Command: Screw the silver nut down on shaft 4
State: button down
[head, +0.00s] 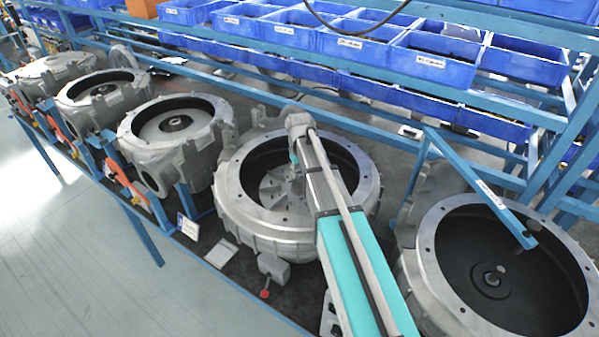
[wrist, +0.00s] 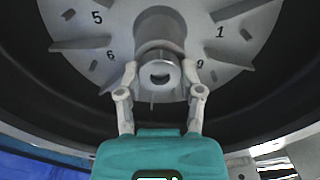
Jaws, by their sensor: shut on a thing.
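In the wrist view my gripper (wrist: 159,74) has its two fingers closed on either side of a small round silver piece, the silver nut (wrist: 160,76). The nut is at the end of a thick grey shaft (wrist: 160,32) in the middle of a bladed grey disc (wrist: 95,30). A dark opening shows in the nut's near face. I cannot tell how far the nut is on its thread. In the head view my arm reaches over the round grey housing (head: 230,205) holding this disc, and hides the nut and most of the gripper.
Numbers 5, 6, 1 and 9 show on the disc. The housing's wall rings the work closely. Another open housing (head: 420,262) stands at right, under a blue slanted bar (head: 480,185). Several more housings (head: 150,150) stand at left. Blue bins (head: 355,50) line the rack behind.

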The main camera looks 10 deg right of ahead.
jog(key=m, duration=0.6)
jog(key=shift+m, duration=0.3)
jog(key=m, duration=1.8)
dwell(0.4)
jog(key=c, duration=0.5)
grip_release()
